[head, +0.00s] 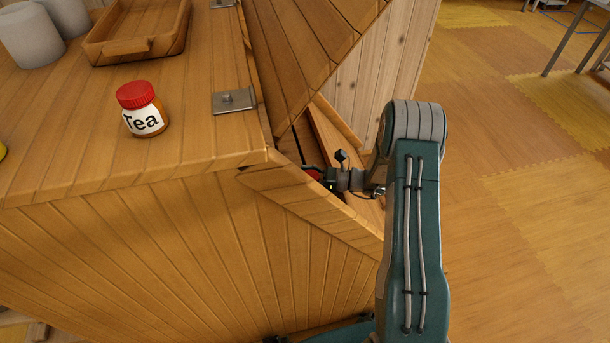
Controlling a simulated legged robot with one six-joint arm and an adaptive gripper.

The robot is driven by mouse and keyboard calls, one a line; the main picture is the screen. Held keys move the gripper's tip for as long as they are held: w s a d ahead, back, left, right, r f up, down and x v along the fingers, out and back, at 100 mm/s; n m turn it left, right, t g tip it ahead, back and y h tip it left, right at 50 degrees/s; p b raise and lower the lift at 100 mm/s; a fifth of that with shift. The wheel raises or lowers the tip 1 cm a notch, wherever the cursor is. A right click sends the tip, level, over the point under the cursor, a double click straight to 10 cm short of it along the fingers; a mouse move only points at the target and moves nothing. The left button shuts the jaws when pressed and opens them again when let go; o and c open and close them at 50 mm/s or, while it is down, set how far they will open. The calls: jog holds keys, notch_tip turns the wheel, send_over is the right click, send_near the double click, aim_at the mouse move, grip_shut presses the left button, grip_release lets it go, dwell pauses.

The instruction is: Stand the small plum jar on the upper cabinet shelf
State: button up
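No plum-coloured jar shows plainly in the head view. My gripper (328,178) reaches left into the open side of the wooden cabinet (180,245), behind the cabinet's near edge. Its fingertips are hidden there, so I cannot tell whether it is open or shut.
On the cabinet top stand a red-lidded jar labelled Tea (143,117), a wooden tray (125,45) and white cylinders (30,38). An open cabinet door (300,50) rises behind my gripper; another wooden panel (310,205) lies just below.

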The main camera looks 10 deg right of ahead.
jog(key=shift+f, duration=0.3)
dwell(0.5)
jog(key=o, duration=1.3)
jog(key=shift+s+d, duration=0.2)
jog(key=shift+d, duration=0.15)
